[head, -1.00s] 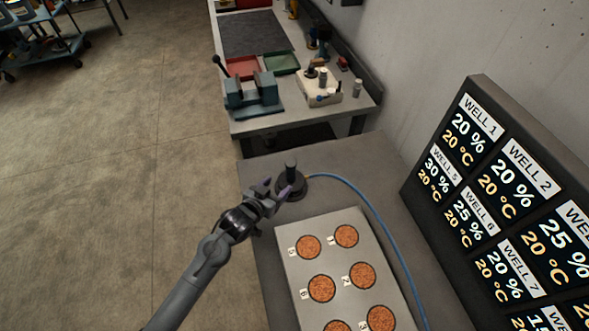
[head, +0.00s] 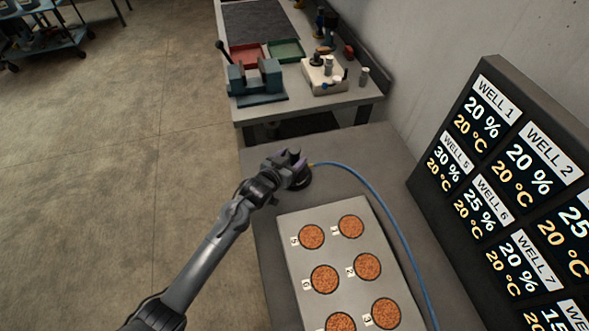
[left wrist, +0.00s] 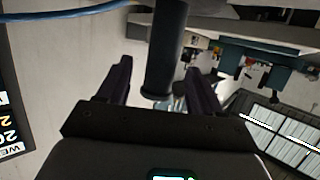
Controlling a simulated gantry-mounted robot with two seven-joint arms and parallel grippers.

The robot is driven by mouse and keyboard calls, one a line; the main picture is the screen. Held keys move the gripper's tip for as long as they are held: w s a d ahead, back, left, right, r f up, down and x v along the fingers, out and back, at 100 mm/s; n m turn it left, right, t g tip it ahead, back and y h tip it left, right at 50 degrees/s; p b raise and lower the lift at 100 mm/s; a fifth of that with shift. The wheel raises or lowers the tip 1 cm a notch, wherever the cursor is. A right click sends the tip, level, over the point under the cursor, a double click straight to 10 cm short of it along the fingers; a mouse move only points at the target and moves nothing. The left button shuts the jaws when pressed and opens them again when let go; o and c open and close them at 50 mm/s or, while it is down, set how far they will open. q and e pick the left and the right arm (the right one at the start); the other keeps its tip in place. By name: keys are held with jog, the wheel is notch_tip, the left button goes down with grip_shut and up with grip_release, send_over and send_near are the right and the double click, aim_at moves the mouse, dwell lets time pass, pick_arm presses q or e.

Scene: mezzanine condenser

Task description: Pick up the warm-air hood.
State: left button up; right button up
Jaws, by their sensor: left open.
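The warm-air hood (head: 299,181) is a dark round piece with an upright handle and a blue hose, standing on the grey bench top beyond the well plate. My left gripper (head: 287,158) is at its handle and covers part of it in the head view. In the left wrist view the dark handle (left wrist: 165,50) stands between the two open fingers of the left gripper (left wrist: 160,95). I see a gap on both sides of the handle, so the fingers seem not to press on it. My right gripper is not in view.
The light plate (head: 337,250) with several orange-brown filled wells lies nearer on the bench. The blue hose (head: 385,220) curves along its right side. A display panel (head: 500,180) stands at the right. A second bench (head: 350,97) with a vise (head: 257,82) is behind.

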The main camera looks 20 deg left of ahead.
pick_arm(q)
jog(key=shift+f+b+x, duration=0.15)
jog(key=shift+x, duration=0.95)
jog(key=shift+f+b+x, duration=0.1)
jog(key=shift+b+x, duration=0.05)
jog(key=shift+x, duration=1)
jog(key=shift+a, duration=0.1)
grip_shut()
jog(key=shift+r, duration=0.1)
